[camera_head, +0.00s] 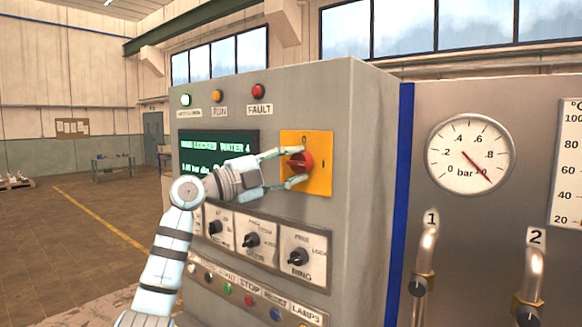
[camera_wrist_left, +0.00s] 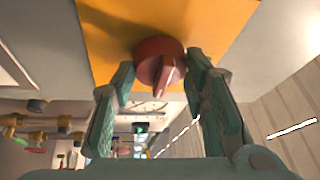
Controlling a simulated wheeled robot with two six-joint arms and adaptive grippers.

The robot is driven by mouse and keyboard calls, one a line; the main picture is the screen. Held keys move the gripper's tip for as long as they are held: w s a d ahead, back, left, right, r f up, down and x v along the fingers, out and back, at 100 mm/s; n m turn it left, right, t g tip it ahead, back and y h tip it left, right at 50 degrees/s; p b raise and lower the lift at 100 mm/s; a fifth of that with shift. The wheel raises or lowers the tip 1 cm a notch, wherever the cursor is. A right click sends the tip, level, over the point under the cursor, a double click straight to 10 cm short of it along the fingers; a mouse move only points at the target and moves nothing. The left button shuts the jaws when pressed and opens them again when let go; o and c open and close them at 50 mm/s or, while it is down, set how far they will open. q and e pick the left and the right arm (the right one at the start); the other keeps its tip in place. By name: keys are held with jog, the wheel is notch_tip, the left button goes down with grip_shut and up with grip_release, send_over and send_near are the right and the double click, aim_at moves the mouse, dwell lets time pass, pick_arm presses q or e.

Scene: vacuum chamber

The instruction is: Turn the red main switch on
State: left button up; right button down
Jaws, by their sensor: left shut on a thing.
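The red main switch (camera_head: 300,162) is a round knob on a yellow plate (camera_head: 318,180) at the upper right of the grey control cabinet's front. The plate carries a 0 mark above the knob and an I mark to its right. My left gripper (camera_head: 296,167) has its fingers on either side of the knob and is shut on it. In the left wrist view the red knob (camera_wrist_left: 160,64) sits between the two fingertips, with its raised grip slanting slightly. My right gripper is not in view.
A dark display (camera_head: 215,150) is left of the switch, partly hidden by my left arm. Three lamps, including the red FAULT lamp (camera_head: 258,91), sit above. Rotary selectors (camera_head: 300,257) and buttons are below. A pressure gauge (camera_head: 470,154) and valve pipes are at right.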

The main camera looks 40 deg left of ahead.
pick_arm(q)
jog(key=o, duration=1.1)
jog(key=shift+o, duration=0.2)
jog(key=shift+s+a+f, duration=0.1)
jog(key=shift+s+a, duration=0.05)
jog(key=shift+s, duration=0.1)
jog(key=v, duration=0.6)
jog(key=shift+s, duration=0.4)
jog(key=shift+a, duration=0.2)
